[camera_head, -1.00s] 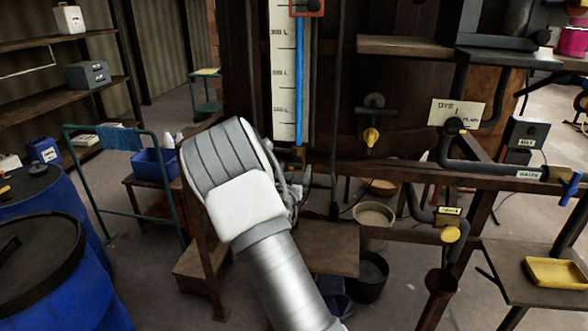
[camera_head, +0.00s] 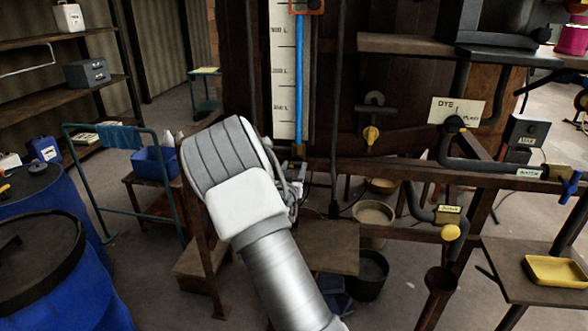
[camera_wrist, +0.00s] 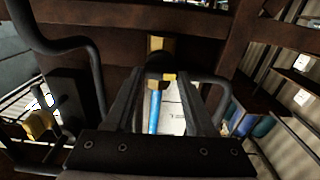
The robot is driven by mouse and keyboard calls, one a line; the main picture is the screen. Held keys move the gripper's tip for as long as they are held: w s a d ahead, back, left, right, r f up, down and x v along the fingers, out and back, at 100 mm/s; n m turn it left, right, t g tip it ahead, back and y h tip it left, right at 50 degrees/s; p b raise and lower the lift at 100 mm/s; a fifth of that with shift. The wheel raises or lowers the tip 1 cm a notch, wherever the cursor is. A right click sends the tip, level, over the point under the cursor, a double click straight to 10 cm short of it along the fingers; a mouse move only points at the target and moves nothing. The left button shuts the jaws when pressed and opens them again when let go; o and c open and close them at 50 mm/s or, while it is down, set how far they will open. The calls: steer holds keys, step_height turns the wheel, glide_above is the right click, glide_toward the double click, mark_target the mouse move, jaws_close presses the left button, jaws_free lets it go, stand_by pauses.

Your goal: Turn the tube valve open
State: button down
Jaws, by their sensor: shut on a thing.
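The level tube (camera_head: 299,80) is an upright glass tube with blue liquid, standing beside a white litre scale (camera_head: 284,70) on the dark vat. A small brass fitting (camera_head: 299,150) shows at its foot in the head view, just above my wrist. In the wrist view the blue tube (camera_wrist: 154,112) shows between my fingers. The tube valve (camera_wrist: 160,68), dark with yellow-brass parts, sits between the fingertips. My gripper (camera_wrist: 163,80) is shut on it. In the head view my arm hides the gripper and the valve handle. The handle's exact angle cannot be told.
A yellow-handled tap (camera_head: 371,134) sticks out of the vat to the right of the tube. Dark pipes run further right, by the DYE sign (camera_head: 457,111). A wooden beam (camera_head: 400,174) crosses below. Blue drums (camera_head: 50,270) stand at left.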

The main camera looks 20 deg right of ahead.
steer(key=shift+f+n+b, duration=0.1)
steer(key=shift+n+b, duration=0.2)
steer(key=n+b, duration=0.1)
steer(key=n, duration=0.2)
steer(key=shift+b, duration=0.35)
steer(key=n+b, duration=0.1)
steer(key=n, duration=0.3)
steer(key=shift+a, duration=0.15)
steer(key=n, duration=0.5)
steer(key=shift+w, duration=0.1)
steer(key=n, duration=0.5)
steer(key=shift+f+b, duration=0.1)
steer(key=shift+b, duration=0.25)
steer(key=shift+c, duration=1.2)
jaws_free()
